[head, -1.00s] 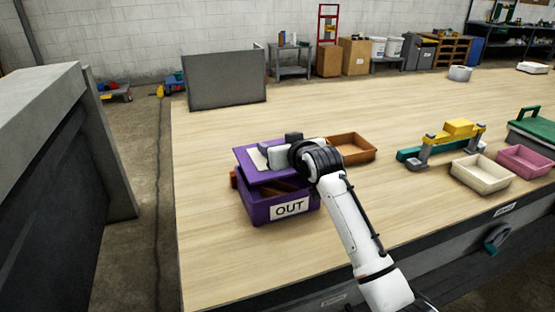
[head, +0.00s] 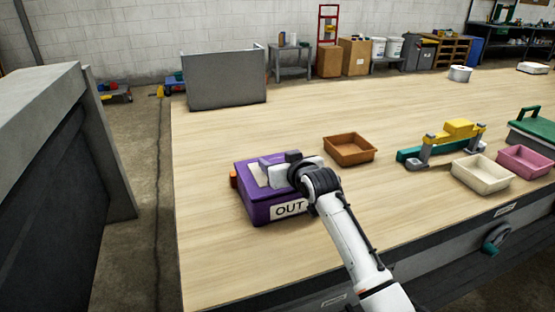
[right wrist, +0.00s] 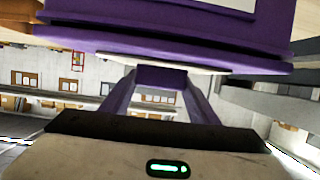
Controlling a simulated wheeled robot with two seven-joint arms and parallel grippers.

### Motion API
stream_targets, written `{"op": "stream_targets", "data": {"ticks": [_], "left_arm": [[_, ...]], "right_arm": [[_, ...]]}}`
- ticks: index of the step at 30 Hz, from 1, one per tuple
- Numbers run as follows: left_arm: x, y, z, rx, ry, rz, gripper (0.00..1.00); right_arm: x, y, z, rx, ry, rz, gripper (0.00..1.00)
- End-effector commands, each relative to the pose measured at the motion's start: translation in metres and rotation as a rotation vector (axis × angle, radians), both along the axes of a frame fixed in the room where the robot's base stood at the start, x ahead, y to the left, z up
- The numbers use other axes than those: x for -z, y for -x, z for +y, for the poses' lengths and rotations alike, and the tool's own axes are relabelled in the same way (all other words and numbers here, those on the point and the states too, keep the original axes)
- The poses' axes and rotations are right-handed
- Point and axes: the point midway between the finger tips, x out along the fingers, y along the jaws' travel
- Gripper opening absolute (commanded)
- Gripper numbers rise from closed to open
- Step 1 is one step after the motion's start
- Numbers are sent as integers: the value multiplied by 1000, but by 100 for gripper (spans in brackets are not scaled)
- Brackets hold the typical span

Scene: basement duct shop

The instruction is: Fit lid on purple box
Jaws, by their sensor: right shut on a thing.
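The purple box (head: 262,211) with a white "OUT" label stands on the workbench, left of the middle in the head view. Its purple lid (head: 243,171), with a pale panel on top, lies over the box opening and looks about level. My right gripper (head: 272,172) is above the lid and shut on it. In the right wrist view the lid (right wrist: 150,48) runs along the box wall (right wrist: 140,10), with a thin dark line between them. I cannot tell whether the lid is fully seated all round. The inside of the box is hidden. My left gripper is not in view.
A brown tray (head: 349,151) sits right of the box. A green and yellow fixture (head: 440,145), a cream tray (head: 481,175) and a pink tray (head: 525,162) stand further right. An orange thing (head: 233,179) shows at the box's left side.

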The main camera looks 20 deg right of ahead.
Motion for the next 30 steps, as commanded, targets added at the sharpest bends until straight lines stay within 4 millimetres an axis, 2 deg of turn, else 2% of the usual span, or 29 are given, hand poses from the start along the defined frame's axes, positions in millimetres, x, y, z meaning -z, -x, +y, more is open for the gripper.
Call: {"op": "stream_targets", "data": {"ticks": [1, 2, 5, 14, 19, 30], "left_arm": [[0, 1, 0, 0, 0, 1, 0], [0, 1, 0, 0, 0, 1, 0], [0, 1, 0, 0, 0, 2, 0], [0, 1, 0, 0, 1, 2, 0], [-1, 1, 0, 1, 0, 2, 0], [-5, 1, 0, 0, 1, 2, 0]], "right_arm": [[-1, 0, 0, 0, 0, -3, 29], [0, 0, 0, 0, 0, 0, 58], [0, 0, 0, 0, 0, 0, 73], [-2, 0, 0, 0, 0, -1, 73], [-15, 2, 0, 0, 0, -1, 73], [-36, 64, -5, 0, 0, -2, 73]]}}
